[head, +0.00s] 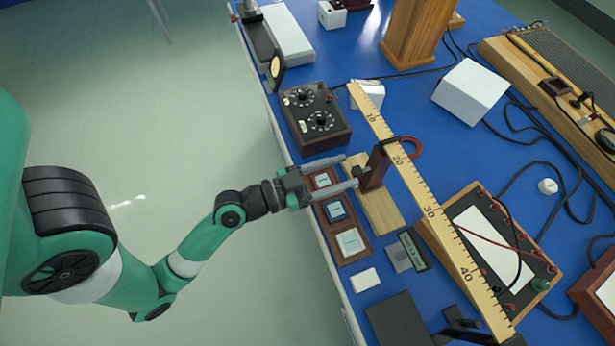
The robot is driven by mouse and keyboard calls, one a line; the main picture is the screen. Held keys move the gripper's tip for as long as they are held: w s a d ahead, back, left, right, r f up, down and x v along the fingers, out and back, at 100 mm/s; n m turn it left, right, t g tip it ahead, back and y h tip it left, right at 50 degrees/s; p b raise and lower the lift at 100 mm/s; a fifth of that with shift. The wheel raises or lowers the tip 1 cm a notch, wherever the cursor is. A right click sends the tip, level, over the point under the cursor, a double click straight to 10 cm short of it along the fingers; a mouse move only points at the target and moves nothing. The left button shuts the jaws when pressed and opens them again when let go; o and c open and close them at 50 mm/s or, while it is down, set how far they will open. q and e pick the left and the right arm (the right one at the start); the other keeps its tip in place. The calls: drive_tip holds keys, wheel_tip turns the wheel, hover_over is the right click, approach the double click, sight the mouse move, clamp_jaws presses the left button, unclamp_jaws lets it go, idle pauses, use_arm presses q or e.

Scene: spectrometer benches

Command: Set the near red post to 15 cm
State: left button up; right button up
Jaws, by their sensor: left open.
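The dark red post (374,169) stands on a pale wooden base (382,212) beside the long wooden ruler (425,197). A black knob shows on its left side. The ruler is marked 10, 20, 30 and 40, rising toward the bottom right. The post is close to the 20 mark; its exact reading is too small to tell. A red ring (413,148) shows just across the ruler. My left gripper (351,172) is open, its two fingertips close to the post's left side and either side of the knob. Contact cannot be told. My right gripper is not in view.
A brown tray with square tiles (340,217) lies under the left gripper. A dial box (312,118) stands behind it. A grey block (399,256) and a board with a white panel (493,238) are nearby. Black cables cross the blue bench at the right.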

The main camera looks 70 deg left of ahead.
use_arm(q)
drive_tip(key=s, duration=0.1)
drive_tip(key=s+b, duration=0.1)
drive_tip(key=s, duration=0.3)
drive_tip(key=shift+a+f, duration=0.15)
drive_tip(key=shift+f, duration=0.2)
drive_tip(key=shift+s+r+p, duration=0.2)
drive_tip(key=shift+s, duration=0.55)
drive_tip(key=shift+s+r+p, duration=0.15)
drive_tip(key=shift+s+p, duration=0.05)
drive_tip(key=shift+s, duration=0.55)
